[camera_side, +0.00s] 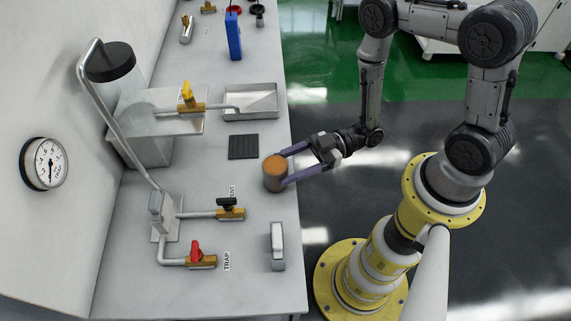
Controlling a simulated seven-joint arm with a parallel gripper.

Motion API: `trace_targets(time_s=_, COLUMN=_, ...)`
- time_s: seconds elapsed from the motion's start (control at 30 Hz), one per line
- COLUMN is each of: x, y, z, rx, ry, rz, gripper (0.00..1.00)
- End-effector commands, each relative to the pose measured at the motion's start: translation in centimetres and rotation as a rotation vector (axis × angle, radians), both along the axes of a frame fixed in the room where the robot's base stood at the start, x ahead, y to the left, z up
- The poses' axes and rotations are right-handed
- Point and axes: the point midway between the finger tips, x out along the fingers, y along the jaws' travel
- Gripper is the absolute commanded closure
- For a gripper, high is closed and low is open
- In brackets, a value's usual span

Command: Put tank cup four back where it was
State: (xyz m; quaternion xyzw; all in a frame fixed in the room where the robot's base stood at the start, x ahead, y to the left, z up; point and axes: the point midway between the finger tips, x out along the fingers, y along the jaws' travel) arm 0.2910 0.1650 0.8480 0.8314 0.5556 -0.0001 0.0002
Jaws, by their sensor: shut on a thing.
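A cup (275,174) with a grey side and an orange-brown top is at the right edge of the bench, in the middle of the side view. My gripper (284,168) reaches in from the right, with its two purple fingers closed around the cup. The cup looks upright. I cannot tell whether its base touches the bench or is slightly above it. No number is readable on the cup. A dark ribbed square mat (243,146) lies bare just behind and left of the cup.
A metal tray (250,101) sits behind the mat under a spout with a yellow-handled valve (188,95). Black-handled (228,206) and red-handled (197,254) valves stand at front left. A grey upright block (277,246) stands near the front right edge. A blue object (234,36) stands at the back.

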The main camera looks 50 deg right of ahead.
Motion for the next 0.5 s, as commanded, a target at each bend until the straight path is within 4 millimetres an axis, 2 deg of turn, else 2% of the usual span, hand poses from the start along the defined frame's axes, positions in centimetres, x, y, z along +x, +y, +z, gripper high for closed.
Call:
trace_targets(time_s=0.03, x=-0.01, y=0.0, z=-0.18, rx=0.0, ry=0.001, rz=0.0, gripper=0.95)
trace_targets(time_s=0.07, x=0.0, y=0.0, z=-0.13, rx=0.0, ry=0.0, rz=0.0, gripper=0.29)
trace_targets(time_s=0.1, x=0.0, y=0.0, z=-0.12, rx=0.0, ry=0.0, rz=0.0, gripper=0.22)
trace_targets(time_s=0.2, x=-0.01, y=0.0, z=-0.11, rx=0.0, ry=0.0, rz=0.0, gripper=0.04)
trace_targets(time_s=0.5, x=0.0, y=0.0, z=-0.03, rx=0.0, ry=0.0, rz=0.0, gripper=0.04)
